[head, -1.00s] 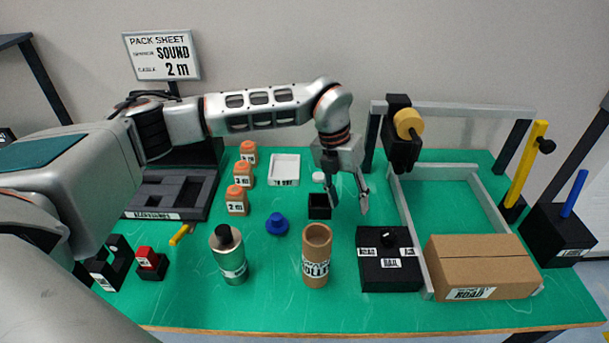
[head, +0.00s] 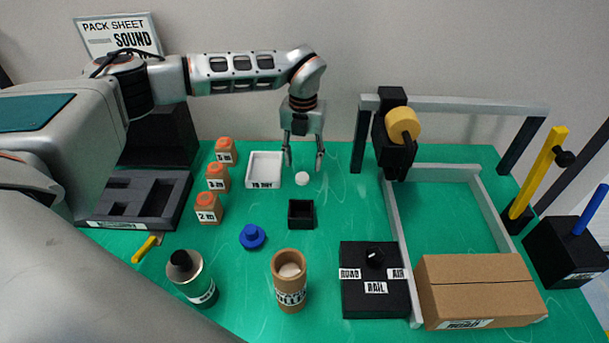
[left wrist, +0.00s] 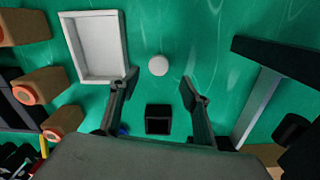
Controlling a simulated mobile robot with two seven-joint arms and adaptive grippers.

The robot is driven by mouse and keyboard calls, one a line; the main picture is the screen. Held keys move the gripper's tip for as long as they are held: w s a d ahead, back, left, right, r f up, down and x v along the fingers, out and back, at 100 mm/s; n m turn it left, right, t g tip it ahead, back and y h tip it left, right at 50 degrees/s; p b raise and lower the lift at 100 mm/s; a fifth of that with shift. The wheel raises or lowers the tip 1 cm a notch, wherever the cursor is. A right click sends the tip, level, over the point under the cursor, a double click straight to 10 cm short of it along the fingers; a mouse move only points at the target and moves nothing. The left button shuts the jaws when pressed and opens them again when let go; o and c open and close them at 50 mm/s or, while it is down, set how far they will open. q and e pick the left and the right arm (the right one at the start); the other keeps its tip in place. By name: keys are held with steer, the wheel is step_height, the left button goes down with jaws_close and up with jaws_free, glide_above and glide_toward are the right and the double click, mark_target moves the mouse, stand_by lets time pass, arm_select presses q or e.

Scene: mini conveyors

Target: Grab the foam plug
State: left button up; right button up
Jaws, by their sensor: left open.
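The foam plug (head: 302,178) appears as a small white round piece on the green table top, between the white tray and the small black box. In the left wrist view the plug (left wrist: 158,65) lies just beyond the fingertips, roughly centred between them. My left gripper (head: 304,167) points down over it with its fingers spread on either side. The left wrist view also shows the open, empty fingers (left wrist: 160,86). I cannot tell the exact height of the fingertips above the table. My right gripper is not in view.
The white tray (head: 264,169) is left of the plug, and a small open black box (head: 301,214) is in front. A cardboard tube (head: 291,288) with something pale inside stands nearer. A grey frame (head: 398,235) is on the right. Orange-capped blocks (head: 217,178) stand left.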

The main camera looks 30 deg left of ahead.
mark_target(302, 177)
arm_select(q)
steer(key=shift+s+f, duration=0.1)
steer(key=shift+f, duration=0.35)
step_height(302, 177, down, 4)
steer(key=shift+a+r, duration=0.15)
steer(key=shift+r, duration=0.05)
steer(key=shift+f, duration=0.65)
steer(key=c, duration=0.8)
steer(key=shift+c, duration=1.1)
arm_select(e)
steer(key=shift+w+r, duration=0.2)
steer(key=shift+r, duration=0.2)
